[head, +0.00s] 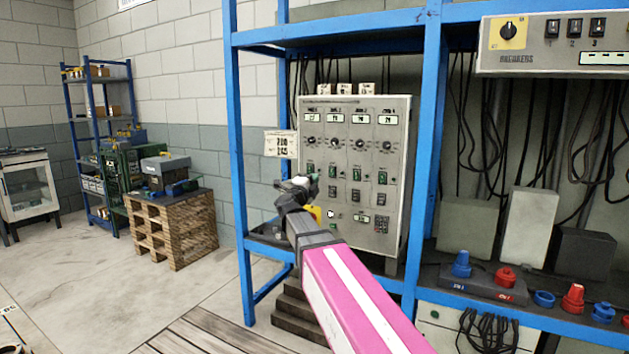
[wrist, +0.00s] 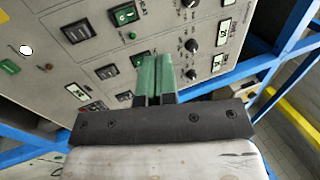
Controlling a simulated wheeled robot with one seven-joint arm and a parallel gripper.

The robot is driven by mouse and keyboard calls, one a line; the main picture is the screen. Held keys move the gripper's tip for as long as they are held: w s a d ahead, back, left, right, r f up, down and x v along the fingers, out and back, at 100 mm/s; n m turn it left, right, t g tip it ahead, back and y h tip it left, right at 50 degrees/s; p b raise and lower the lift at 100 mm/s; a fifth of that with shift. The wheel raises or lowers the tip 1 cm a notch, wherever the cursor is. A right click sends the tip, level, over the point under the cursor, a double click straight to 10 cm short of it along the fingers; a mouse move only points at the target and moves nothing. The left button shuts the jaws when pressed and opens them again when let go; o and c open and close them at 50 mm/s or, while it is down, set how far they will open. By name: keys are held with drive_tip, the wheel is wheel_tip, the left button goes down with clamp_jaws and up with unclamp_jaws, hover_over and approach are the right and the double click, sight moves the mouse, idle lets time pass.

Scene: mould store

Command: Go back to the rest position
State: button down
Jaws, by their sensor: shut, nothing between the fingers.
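My gripper (head: 312,183) is in front of the grey control panel (head: 345,112), near the lower left part of its face, at the end of my pink and white arm. In the wrist view my gripper (wrist: 157,62) shows two green fingers side by side, shut with nothing between them. Behind them the panel face (wrist: 60,20) fills much of the view, with green switches, dark rockers, black knobs and small white labels. I cannot tell whether the fingertips touch the panel.
A blue rack frame (head: 433,150) surrounds the panel. A breaker box (head: 550,45) is at upper right, above hanging cables. Red and blue plugs (head: 573,298) lie on the lower right shelf. A wooden pallet stack (head: 172,228) stands left. The floor (head: 90,285) at left is mostly clear.

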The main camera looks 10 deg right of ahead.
drive_tip(key=shift+f, duration=0.1)
drive_tip(key=s+a+f+n+g+y, duration=0.2)
drive_tip(key=a+f+n+y, duration=0.1)
drive_tip(key=f+n+y, duration=0.8)
drive_tip(key=s+a+f+n+g+y, duration=0.2)
drive_tip(key=f+n+y, duration=0.3)
drive_tip(key=f+n, duration=0.7)
drive_tip(key=s+d+f+g+h, duration=0.1)
drive_tip(key=s+d+f+g, duration=0.2)
drive_tip(key=s+f, duration=0.4)
drive_tip(key=s+d+f+n+g+h, duration=0.1)
drive_tip(key=s+d+f+g, duration=0.2)
drive_tip(key=s+f+g, duration=0.3)
drive_tip(key=s+d+f+n+g+h, duration=0.1)
drive_tip(key=s+d+f+g, duration=0.2)
drive_tip(key=s+f, duration=0.7)
drive_tip(key=shift+d+g, duration=0.3)
drive_tip(key=shift+g, duration=0.4)
